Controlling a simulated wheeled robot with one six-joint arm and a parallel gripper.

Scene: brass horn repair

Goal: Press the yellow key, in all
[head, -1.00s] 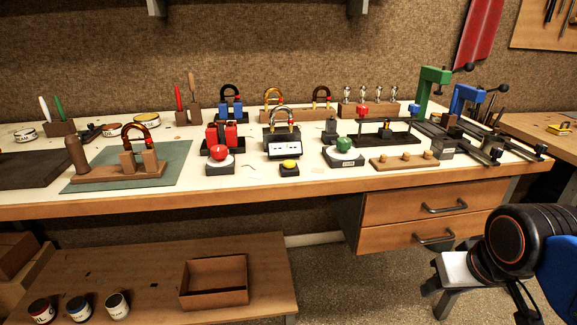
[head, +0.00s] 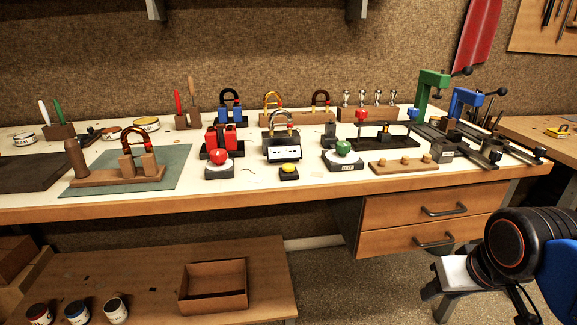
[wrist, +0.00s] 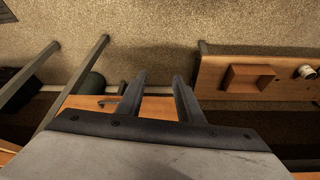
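The yellow key (head: 289,167) is a small yellow cap on a dark square base, standing near the front middle of the bench top. It sits in front of the grey box with the white front panel and between the red and green buttons. My gripper (wrist: 158,80) shows in the wrist view with its two fingers apart and nothing between them. It points toward the floor and the lower shelf, away from the key. In the head view my arm is at the lower right, well clear of the bench top, and the fingers are not seen there.
A red button (head: 219,157) stands left of the key and a green button (head: 343,148) right of it. A grey box with a horn crook (head: 283,147) stands behind. A wooden strip with knobs (head: 404,164) lies to the right. The bench front edge before the key is bare.

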